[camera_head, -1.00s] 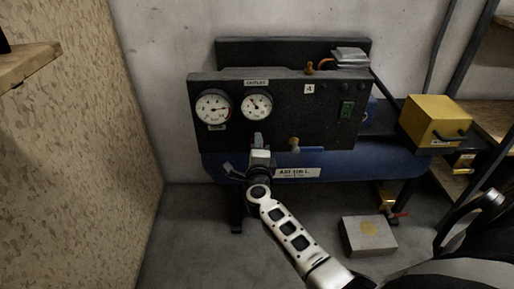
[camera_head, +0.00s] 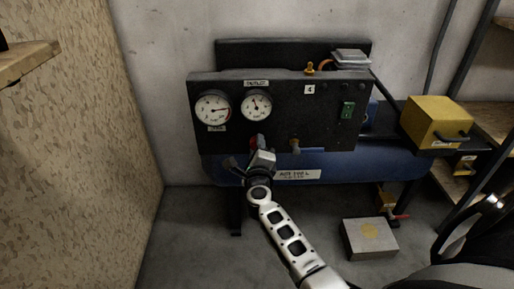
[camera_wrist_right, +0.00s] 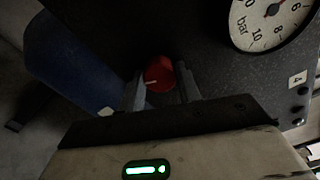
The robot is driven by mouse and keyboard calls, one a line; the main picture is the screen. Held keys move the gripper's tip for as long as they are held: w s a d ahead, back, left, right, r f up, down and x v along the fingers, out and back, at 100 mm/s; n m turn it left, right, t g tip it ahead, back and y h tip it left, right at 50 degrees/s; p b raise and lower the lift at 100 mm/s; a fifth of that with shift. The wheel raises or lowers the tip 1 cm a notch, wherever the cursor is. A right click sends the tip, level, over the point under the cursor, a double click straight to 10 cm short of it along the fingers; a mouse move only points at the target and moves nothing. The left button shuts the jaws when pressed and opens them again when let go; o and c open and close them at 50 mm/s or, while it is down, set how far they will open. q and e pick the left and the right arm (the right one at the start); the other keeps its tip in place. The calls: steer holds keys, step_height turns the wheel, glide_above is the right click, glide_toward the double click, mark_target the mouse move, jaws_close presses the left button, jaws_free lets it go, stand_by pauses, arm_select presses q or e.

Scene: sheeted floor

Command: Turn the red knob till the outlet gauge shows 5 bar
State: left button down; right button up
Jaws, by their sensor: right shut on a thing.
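The red knob (camera_head: 260,141) sits low on the dark panel, below the outlet gauge (camera_head: 256,105). My right gripper (camera_head: 261,146) is shut on it. In the right wrist view the red knob (camera_wrist_right: 159,76), with a pale line on its face, lies between the two fingers of my right gripper (camera_wrist_right: 163,88). The outlet gauge's needle points nearly straight up, slightly left; its figures are too small to read in the head view. A gauge marked bar (camera_wrist_right: 272,12) is cut off at the wrist view's upper edge. My left gripper is not in view.
A second gauge (camera_head: 213,109) is left of the outlet gauge. A small valve (camera_head: 295,146) stands right of the knob. The blue tank (camera_head: 345,164) lies below the panel. A yellow box (camera_head: 437,121) is at right; a grey box (camera_head: 369,238) is on the floor.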

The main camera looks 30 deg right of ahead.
steer(key=o, duration=1)
steer(key=shift+c, duration=0.2)
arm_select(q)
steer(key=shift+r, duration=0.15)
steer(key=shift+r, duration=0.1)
